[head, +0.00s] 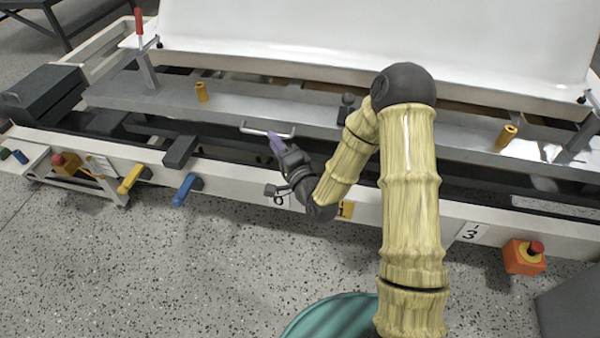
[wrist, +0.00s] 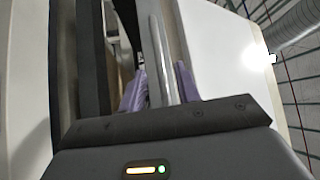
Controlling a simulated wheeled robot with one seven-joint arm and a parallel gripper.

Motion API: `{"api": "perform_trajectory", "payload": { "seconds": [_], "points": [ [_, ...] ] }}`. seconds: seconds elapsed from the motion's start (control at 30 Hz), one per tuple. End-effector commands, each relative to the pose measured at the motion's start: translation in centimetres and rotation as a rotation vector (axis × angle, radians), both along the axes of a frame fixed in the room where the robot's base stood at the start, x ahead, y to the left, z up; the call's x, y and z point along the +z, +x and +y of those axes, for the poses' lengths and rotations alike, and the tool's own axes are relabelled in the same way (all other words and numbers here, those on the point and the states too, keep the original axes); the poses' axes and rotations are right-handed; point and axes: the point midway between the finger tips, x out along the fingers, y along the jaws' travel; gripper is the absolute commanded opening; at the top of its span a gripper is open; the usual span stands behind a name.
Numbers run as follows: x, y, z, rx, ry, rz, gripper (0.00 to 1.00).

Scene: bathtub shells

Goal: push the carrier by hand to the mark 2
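The carrier (head: 225,108) is a long grey metal platform on the rails of a white frame, bearing a white bathtub shell (head: 350,35). A pale bar handle (head: 250,131) sticks out from its front edge. My gripper (head: 275,143) reaches this handle with its purple fingers. In the wrist view, the fingers (wrist: 160,88) stand close on both sides of the grey bar (wrist: 160,50) and appear shut on it. A yellow mark plate (head: 346,210) is partly hidden behind my arm; its number is not readable. A white plate with 3 (head: 471,232) is farther right.
A yellow lever (head: 132,179) and a blue lever (head: 185,190) stick out from the front rail at left. Red-topped orange button boxes stand at left (head: 66,163) and right (head: 524,257). A red-handled clamp (head: 140,25) stands at back left. The speckled floor in front is clear.

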Motion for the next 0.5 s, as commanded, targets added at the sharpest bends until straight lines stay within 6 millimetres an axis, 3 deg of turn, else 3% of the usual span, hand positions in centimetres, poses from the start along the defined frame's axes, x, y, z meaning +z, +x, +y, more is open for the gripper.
{"api": "perform_trajectory", "payload": {
  "seconds": [0.37, 0.5],
  "points": [
    [-1.0, -6.7, -3.9, -0.001, 0.002, 0.008, 0.33],
    [-0.7, -7.3, -4.2, 0.001, 0.000, 0.005, 0.33]
  ]
}}
